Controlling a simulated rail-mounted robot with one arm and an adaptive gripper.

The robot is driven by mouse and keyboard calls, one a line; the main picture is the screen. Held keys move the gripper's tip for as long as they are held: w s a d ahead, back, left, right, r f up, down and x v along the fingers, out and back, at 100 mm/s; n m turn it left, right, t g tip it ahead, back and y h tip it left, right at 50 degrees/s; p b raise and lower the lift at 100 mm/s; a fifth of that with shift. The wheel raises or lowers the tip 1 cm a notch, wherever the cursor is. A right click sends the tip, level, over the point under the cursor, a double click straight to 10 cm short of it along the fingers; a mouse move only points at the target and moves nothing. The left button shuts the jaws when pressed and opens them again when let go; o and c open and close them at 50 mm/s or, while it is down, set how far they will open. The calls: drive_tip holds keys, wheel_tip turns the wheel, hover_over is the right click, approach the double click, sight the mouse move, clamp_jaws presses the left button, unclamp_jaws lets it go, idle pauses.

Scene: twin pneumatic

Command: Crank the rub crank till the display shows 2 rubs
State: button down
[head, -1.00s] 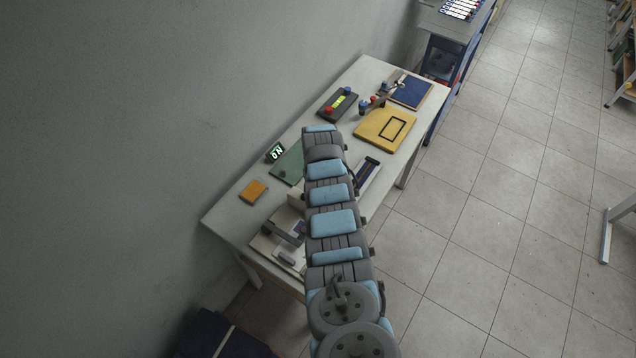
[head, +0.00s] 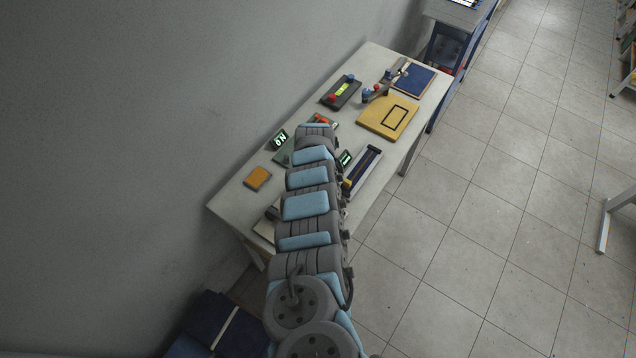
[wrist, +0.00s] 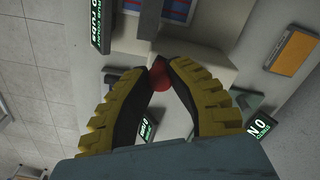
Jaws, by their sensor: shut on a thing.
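My gripper (wrist: 160,84) shows in the wrist view with its yellow-backed, dark fingers closed on a red knob (wrist: 161,77), which I take to be the rub crank's handle. The crank's arm beneath is mostly hidden by the fingers. The rub display (wrist: 101,24) is a dark panel with green-white text at the upper left, turned sideways; it seems to read 0 rubs, partly cut off by the frame's top edge. In the head view my arm covers the gripper and crank.
The white table (head: 232,206) stands against the wall. Another lit display (head: 280,139) stands near the wall, and a small lit one (head: 344,159) right of my arm. An orange block (head: 257,178), a yellow board (head: 387,118) and a long rail device (head: 362,170) lie around.

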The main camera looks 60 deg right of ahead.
drive_tip(key=w+a+m+b, duration=0.2)
drive_tip(key=w+m+b, duration=0.4)
drive_tip(key=m+b, duration=0.8)
drive_tip(key=shift+a+m, duration=0.25)
drive_tip(key=shift+m, duration=0.95)
drive_tip(key=c, duration=0.9)
unclamp_jaws()
